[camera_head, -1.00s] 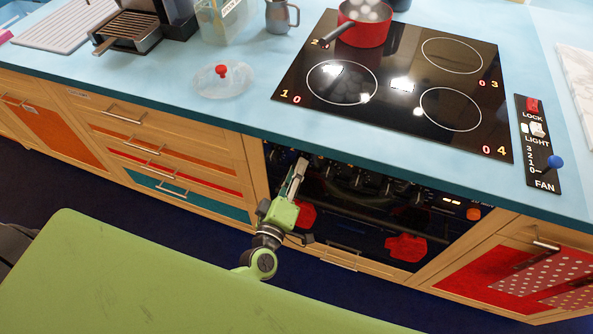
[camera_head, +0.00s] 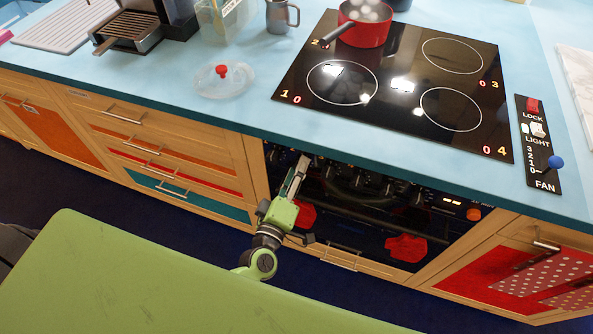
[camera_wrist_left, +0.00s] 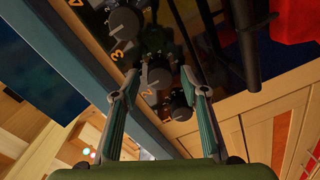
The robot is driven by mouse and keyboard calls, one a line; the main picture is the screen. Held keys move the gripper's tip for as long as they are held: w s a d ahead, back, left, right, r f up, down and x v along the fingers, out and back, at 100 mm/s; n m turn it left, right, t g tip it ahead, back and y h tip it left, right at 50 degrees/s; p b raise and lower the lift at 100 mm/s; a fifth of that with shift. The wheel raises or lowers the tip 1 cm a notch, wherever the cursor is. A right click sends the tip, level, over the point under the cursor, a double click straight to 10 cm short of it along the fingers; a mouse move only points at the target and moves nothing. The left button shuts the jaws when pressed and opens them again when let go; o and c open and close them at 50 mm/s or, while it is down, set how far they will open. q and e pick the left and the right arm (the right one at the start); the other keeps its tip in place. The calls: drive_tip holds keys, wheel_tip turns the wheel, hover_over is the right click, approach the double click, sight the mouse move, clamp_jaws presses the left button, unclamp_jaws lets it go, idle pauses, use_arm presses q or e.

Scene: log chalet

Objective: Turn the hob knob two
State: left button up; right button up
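The hob (camera_head: 400,90) is a black glass top with four numbered rings; its knobs are on the front panel below the counter edge. In the left wrist view a grey knob (camera_wrist_left: 158,75) lies between the two fingertips of my left gripper (camera_wrist_left: 159,76). The fingers are apart; I cannot tell whether they touch the knob. Another knob (camera_wrist_left: 123,21) is above it, near the orange marks 4 and 3. A further knob (camera_wrist_left: 181,102) is below right. In the head view my left gripper (camera_head: 301,163) reaches the panel's left end.
A red pot (camera_head: 367,28) stands on the hob at the back left. The counter edge overhangs the panel. The oven front with red mitt-like shapes (camera_head: 406,247) lies below. A fan panel (camera_head: 540,145) is at the right. A glass lid (camera_head: 223,82) lies on the counter.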

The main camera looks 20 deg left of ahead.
use_arm(q)
drive_tip(key=shift+s, duration=0.1)
drive_tip(key=s, duration=1.1)
drive_tip(key=shift+s+r, duration=0.2)
drive_tip(key=shift+s, duration=0.2)
drive_tip(key=shift+a, duration=0.1)
drive_tip(key=s+f+m+g+h, duration=0.1)
drive_tip(key=s+f+m+g, duration=0.2)
drive_tip(key=f, duration=0.7)
drive_tip(key=s+f+m+g, duration=0.2)
drive_tip(key=s+f+m, duration=0.15)
drive_tip(key=f, duration=0.65)
drive_tip(key=s+f+m+g+h, duration=0.1)
drive_tip(key=s+f+m+g, duration=0.15)
drive_tip(key=f, duration=0.75)
drive_tip(key=s+a+f+m+g+y, duration=0.1)
drive_tip(key=s+a+f+m+g, duration=0.2)
drive_tip(key=s+f, duration=0.4)
drive_tip(key=s+a+f+m+g+y, duration=0.1)
drive_tip(key=s+a+f+m+g, duration=0.2)
drive_tip(key=s, duration=1.1)
wheel_tip(320, 180, down, 6)
drive_tip(key=a+g, duration=0.2)
drive_tip(key=g, duration=0.1)
drive_tip(key=shift+s+a+r, duration=0.15)
drive_tip(key=shift+s+r, duration=0.1)
drive_tip(key=shift+s, duration=0.05)
